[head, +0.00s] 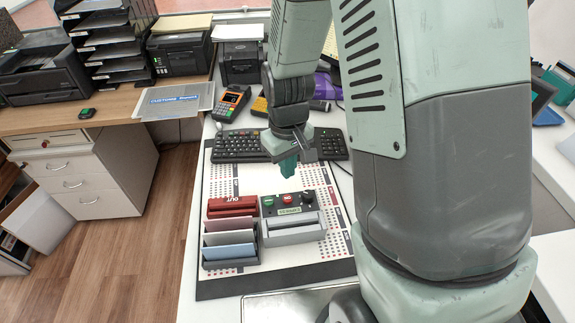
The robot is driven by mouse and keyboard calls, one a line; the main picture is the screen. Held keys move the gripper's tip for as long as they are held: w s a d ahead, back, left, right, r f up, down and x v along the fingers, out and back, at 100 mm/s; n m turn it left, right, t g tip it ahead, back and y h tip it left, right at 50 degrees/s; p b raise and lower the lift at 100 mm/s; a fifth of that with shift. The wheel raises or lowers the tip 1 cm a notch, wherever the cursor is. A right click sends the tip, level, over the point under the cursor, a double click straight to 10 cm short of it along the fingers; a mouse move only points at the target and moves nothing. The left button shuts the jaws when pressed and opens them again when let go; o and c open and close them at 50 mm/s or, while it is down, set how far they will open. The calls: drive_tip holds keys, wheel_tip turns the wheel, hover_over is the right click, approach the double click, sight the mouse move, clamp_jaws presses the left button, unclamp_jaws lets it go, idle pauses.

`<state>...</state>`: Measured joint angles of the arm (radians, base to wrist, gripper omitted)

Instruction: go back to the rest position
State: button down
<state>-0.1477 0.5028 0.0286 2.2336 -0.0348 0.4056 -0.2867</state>
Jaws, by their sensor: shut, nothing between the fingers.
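My gripper (288,163) hangs from my arm over the white board (322,262) on the counter. It points down and is shut with nothing in it. It is above and behind the grey control box (292,234), apart from it as far as I can tell. My own arm fills the right middle of the view and hides part of the counter.
A holder with a red part marked OUT (231,205) and colored cards (229,252) stands left of the control box. A black keyboard (238,146) lies behind the gripper. A card terminal (231,103) stands farther back. Printers (45,75) and trays stand at the back left.

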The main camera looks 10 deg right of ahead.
idle(0.3)
wheel_tip(320, 180, up, 10)
drive_tip(key=d+m+t, duration=0.1)
drive_tip(key=d, duration=0.1)
drive_tip(key=s+d+r+m+t, duration=0.2)
drive_tip(key=s+r, duration=0.6)
drive_tip(key=r, duration=0.1)
drive_tip(key=s+d+r+m+t, duration=0.2)
drive_tip(key=s+r, duration=0.6)
drive_tip(key=r, duration=0.1)
drive_tip(key=shift+s+t, duration=0.2)
drive_tip(key=shift+t, duration=0.1)
